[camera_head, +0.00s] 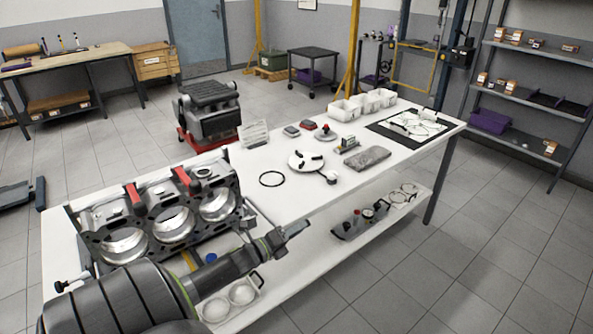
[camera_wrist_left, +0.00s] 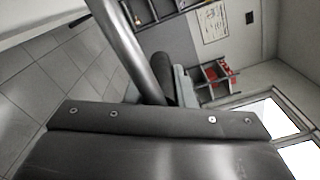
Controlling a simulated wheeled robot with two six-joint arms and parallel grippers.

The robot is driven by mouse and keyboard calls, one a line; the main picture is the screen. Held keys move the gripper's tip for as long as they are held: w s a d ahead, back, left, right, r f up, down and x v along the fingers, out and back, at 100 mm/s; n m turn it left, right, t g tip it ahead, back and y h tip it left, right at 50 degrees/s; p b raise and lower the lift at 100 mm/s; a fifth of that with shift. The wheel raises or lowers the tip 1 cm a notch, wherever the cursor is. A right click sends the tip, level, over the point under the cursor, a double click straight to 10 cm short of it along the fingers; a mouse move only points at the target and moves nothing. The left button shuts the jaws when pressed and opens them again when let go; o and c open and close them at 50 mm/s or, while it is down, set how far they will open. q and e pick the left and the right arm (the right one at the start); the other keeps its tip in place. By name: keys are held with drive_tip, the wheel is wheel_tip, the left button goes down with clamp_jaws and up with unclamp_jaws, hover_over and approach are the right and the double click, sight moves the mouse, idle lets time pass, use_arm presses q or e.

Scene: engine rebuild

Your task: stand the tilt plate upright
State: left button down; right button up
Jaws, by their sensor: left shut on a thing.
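The engine block (camera_head: 160,218) stands at the left end of the white table, its large round bores facing the head camera. I take the tilt plate to be the mount that carries it, largely hidden behind the block and my arm. A slim grey bar (camera_head: 262,216) runs from the block's right side to my left gripper (camera_head: 284,236), which is shut and seems to hold it. In the left wrist view a grey bar (camera_wrist_left: 137,50) runs down beside a dark cylinder (camera_wrist_left: 161,78); the fingertips are not clear there. My right gripper is not in view.
On the white table (camera_head: 240,158) are a black ring (camera_head: 272,179), a white round plate (camera_head: 306,161), a grey cloth (camera_head: 367,159) and white bins (camera_head: 362,103). The lower shelf (camera_head: 310,262) holds small parts and a tray with white rings (camera_head: 232,296).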

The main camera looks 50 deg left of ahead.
use_arm(q)
drive_tip(key=c, duration=1.6)
unclamp_jaws()
drive_tip(key=shift+s+f, duration=0.1)
drive_tip(key=shift+f, duration=0.1)
drive_tip(key=o, duration=0.3)
drive_tip(key=shift+a, duration=0.2)
drive_tip(key=shift+o, duration=0.2)
drive_tip(key=shift+d+r, duration=0.1)
drive_tip(key=shift+r, duration=0.05)
drive_tip(key=shift+r, duration=0.25)
wheel_tip(320, 180, up, 9)
drive_tip(key=shift+r+p, duration=0.15)
drive_tip(key=shift+p, duration=0.7)
